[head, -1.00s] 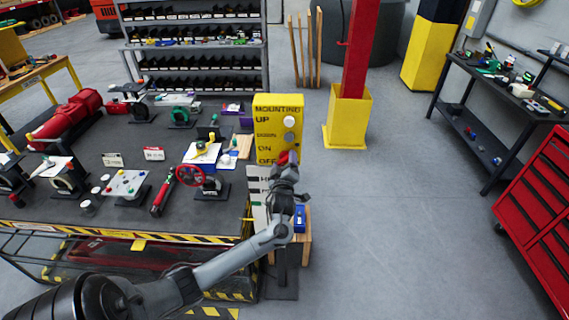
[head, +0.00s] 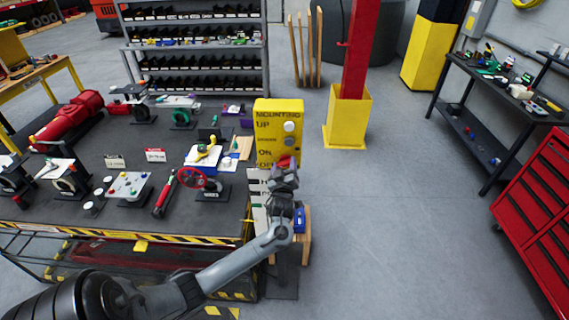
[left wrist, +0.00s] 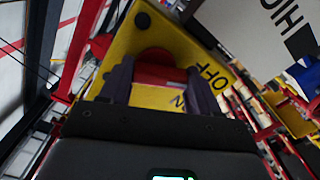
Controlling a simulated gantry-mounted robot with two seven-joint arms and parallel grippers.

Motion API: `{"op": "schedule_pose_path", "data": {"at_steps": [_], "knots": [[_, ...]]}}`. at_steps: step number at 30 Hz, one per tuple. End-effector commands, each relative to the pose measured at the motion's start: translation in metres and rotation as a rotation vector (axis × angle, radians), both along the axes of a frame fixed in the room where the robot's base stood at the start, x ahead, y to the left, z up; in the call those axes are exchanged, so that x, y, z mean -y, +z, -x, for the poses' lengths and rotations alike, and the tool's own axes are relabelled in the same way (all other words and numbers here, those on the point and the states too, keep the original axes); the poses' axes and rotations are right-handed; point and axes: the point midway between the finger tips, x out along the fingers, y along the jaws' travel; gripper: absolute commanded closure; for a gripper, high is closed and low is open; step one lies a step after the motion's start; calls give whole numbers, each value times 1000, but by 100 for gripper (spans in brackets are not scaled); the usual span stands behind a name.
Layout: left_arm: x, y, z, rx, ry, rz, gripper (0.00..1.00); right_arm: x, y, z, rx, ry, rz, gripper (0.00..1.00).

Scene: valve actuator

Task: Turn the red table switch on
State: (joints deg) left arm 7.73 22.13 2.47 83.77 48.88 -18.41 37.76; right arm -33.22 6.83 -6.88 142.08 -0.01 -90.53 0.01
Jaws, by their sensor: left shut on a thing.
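A yellow panel (head: 265,125) marked UP, ON and OFF stands upright at the right end of the long table. The red switch (head: 284,161) is low on its face, and my left gripper (head: 284,167) is at it, coming from below and in front. In the left wrist view, the red switch (left wrist: 158,73) sits between the two dark fingers of my left gripper (left wrist: 158,82), which are shut on it. The yellow panel (left wrist: 125,45) lies behind, with OFF readable beside the right finger and part of ON below the switch. My right gripper is not in view.
The dark table (head: 115,225) left of the panel holds valves, a red handwheel (head: 191,177) and small signs. A white round button (head: 290,127) is higher on the panel. A red post with a yellow base (head: 347,120) stands behind.

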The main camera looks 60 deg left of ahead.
Motion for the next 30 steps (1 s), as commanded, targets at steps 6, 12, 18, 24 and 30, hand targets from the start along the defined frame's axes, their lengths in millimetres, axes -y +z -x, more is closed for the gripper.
{"op": "schedule_pose_path", "data": {"at_steps": [6,12,18,24,30], "knots": [[0,5,1,-173,1,-114,69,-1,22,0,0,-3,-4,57],[0,6,0,-330,0,-222,69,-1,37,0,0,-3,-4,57],[0,7,0,-487,0,-328,69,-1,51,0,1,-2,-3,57],[0,7,0,-644,0,-434,69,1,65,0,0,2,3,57],[0,8,0,-785,0,-530,69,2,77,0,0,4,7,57]]}}
